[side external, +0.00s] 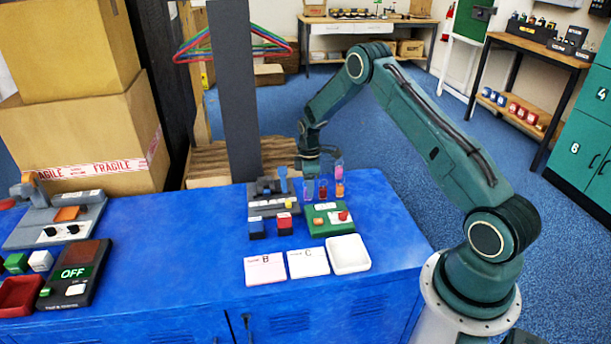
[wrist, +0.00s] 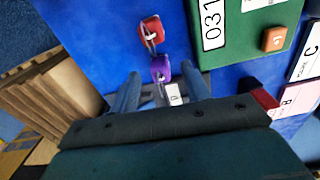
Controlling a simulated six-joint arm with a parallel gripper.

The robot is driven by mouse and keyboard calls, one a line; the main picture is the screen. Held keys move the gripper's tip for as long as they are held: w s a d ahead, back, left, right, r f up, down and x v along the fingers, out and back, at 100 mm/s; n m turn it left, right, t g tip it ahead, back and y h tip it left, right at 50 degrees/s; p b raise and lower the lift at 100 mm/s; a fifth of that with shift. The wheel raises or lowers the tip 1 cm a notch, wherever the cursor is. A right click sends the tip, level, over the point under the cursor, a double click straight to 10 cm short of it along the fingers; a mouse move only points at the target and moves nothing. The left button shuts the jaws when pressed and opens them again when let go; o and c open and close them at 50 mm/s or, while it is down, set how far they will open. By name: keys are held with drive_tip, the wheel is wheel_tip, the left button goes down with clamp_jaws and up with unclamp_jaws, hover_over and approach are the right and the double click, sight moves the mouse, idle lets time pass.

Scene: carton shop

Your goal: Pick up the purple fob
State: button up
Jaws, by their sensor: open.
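The purple fob (wrist: 161,70) shows in the wrist view on the blue surface, with a metal ring or key part at its upper end. A red fob (wrist: 150,30) is just above it there, close to or touching that metal part. My gripper (wrist: 161,88) has its two fingers apart, one on each side below the purple fob, with nothing seen held. A small white tag (wrist: 174,93) shows between the fingers.
A green box (side external: 325,219) with buttons stands close by. Pads marked B (side external: 265,270) and C (side external: 308,263) and a white tray (side external: 348,254) lie in front. A grey device (side external: 273,196) is beside the green box. The cabinet top's middle left (side external: 165,260) is clear.

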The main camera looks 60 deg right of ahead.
drive_tip(key=shift+f, duration=1.25)
clamp_jaws()
drive_tip(key=shift+r, duration=0.15)
wheel_tip(320, 180, up, 20)
idle(0.7)
